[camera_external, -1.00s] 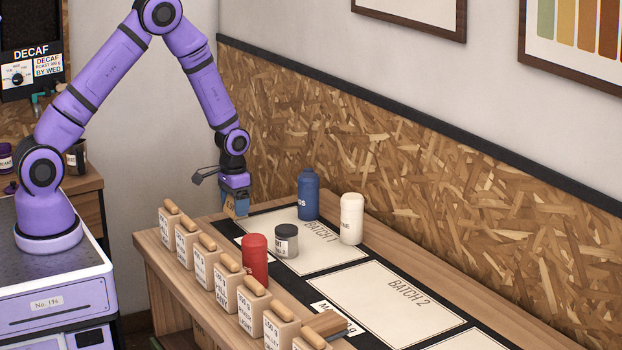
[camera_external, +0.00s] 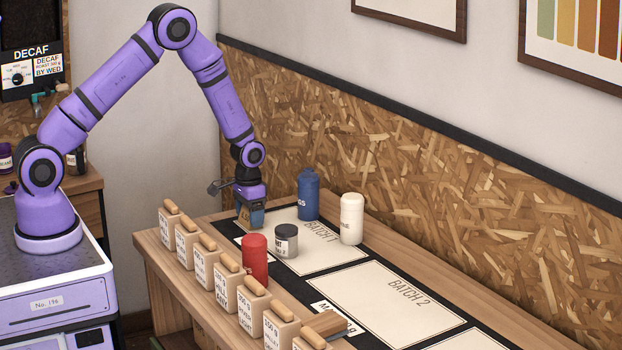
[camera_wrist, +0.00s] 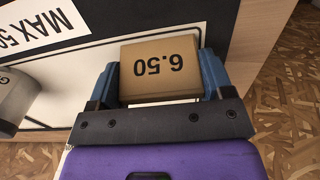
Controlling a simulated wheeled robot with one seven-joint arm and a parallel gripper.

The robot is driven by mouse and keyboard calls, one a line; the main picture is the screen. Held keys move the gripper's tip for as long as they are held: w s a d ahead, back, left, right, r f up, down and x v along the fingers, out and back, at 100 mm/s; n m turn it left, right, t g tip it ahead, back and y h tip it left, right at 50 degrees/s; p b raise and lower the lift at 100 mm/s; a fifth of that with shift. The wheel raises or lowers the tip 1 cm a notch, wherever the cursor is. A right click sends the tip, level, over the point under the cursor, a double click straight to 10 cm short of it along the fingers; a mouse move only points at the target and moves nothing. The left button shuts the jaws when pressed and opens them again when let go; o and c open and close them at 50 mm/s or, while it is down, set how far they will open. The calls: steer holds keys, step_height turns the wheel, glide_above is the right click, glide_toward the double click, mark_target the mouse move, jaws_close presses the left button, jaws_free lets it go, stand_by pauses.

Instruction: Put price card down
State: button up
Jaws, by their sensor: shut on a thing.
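The price card is a small tan block marked 6.50 (camera_wrist: 160,70), held between the two blue fingers of my gripper (camera_wrist: 161,78) in the wrist view. In the external view my gripper (camera_external: 249,216) points down at the near-left end of the BATCH 1 mat (camera_external: 322,258), with the tan card (camera_external: 242,217) partly showing at its fingers. The card is over or on the mat's left end; I cannot tell whether it touches the surface.
Several labelled bags (camera_external: 203,263) line the front. The BATCH 2 mat (camera_external: 385,305) is clear.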

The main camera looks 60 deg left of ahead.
steer(key=o, duration=0.9)
steer(key=shift+f, duration=0.1)
step_height(320, 180, up, 13)
steer(key=s+r+t, duration=0.1)
steer(key=s+r, duration=0.6)
steer(key=r, duration=0.4)
steer(key=s+r+t, duration=0.1)
steer(key=s+r, duration=0.6)
steer(key=r, duration=0.4)
steer(key=s+r+t, duration=0.1)
steer(key=s+r, duration=0.2)
steer(key=s, duration=0.9)
steer(key=s+a+r+t, duration=0.1)
steer(key=s+r, duration=0.3)
steer(key=s, duration=0.7)
steer(key=shift+s+r+t, duration=0.2)
steer(key=shift+s+t, duration=0.15)
steer(key=shift+t, duration=0.25)
